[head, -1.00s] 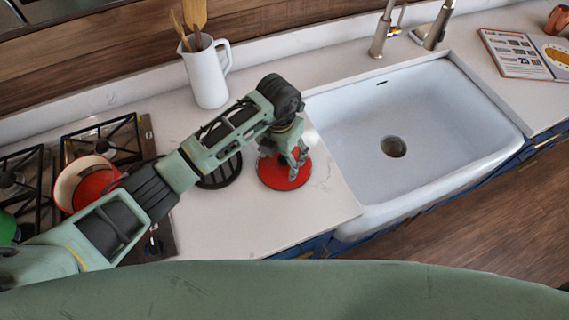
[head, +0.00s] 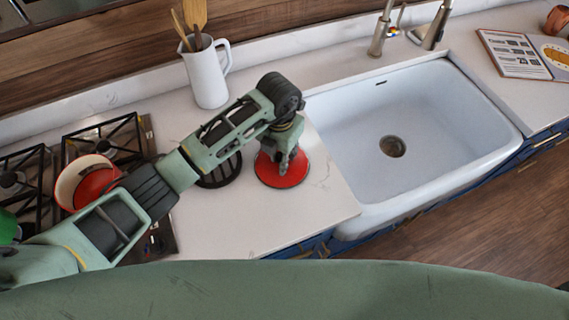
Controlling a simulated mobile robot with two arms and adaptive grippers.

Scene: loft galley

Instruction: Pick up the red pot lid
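The red pot lid (head: 267,178) is a round red disc on the white counter, left of the sink. My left gripper (head: 283,170) points down over the middle of the lid, and its fingers are drawn together there. They appear shut on the lid's knob, which the fingers hide. The lid looks flat and at counter height; I cannot see a gap under it. My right gripper is not in view.
A black round trivet (head: 225,174) lies left of the lid, partly behind my arm. A red pot (head: 88,184) stands on the stove (head: 131,140). A white pitcher (head: 206,78) with wooden utensils stands behind. The white sink (head: 440,125) is right; bare counter (head: 245,225) lies in front.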

